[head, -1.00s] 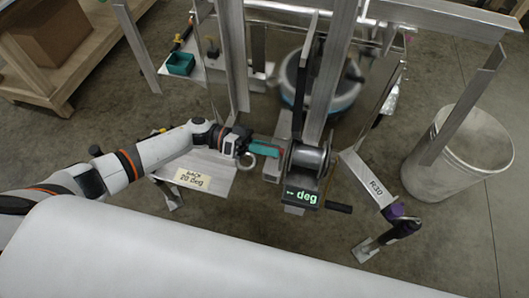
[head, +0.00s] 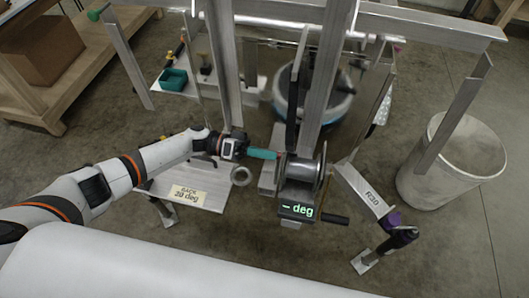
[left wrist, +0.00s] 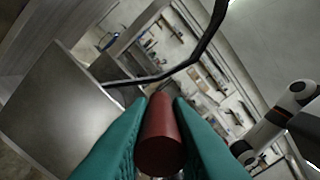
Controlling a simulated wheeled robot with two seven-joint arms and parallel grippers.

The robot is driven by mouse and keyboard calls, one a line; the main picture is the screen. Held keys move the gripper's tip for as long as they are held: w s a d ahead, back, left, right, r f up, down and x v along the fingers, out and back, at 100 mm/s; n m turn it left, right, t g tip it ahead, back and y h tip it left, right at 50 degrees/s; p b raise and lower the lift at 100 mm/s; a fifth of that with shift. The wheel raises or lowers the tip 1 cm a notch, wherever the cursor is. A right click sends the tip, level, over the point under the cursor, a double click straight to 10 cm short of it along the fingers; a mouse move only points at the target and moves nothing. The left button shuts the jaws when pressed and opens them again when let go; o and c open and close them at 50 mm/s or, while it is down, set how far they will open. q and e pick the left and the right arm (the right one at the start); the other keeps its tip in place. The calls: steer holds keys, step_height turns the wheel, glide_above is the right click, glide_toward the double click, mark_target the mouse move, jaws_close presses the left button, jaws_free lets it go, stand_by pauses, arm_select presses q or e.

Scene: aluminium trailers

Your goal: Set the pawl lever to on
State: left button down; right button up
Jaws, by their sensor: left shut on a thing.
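The winch (head: 303,172), with a grey drum, stands at the middle of the head view above a display (head: 297,210) that reads "– deg". My left gripper (head: 272,154) reaches its teal fingers to the winch's left side. In the left wrist view the teal fingers (left wrist: 160,125) are shut on a dark red cylindrical grip (left wrist: 159,146), which looks like the pawl lever's handle. In the head view only a small red spot shows at the fingertips. The rest of the lever is hidden or too small to tell, and so is its on or off position. My right gripper is not in view.
A black crank handle (head: 335,219) sticks out right of the display. Upright metal posts (head: 322,80) rise close behind the winch. A plate labelled "BACK 20 deg" (head: 188,195) lies below my left forearm. A white bin (head: 450,165) stands at the right.

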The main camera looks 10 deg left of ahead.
arm_select(q)
steer(key=shift+s+d+f, duration=0.15)
steer(key=c, duration=1.6)
jaws_free()
steer(key=shift+o, duration=1.4)
steer(key=shift+d, duration=0.1)
steer(key=shift+w+d, duration=0.1)
steer(key=shift+w, duration=0.1)
steer(key=a+b, duration=0.3)
steer(key=a, duration=0.9)
steer(key=shift+a, duration=0.15)
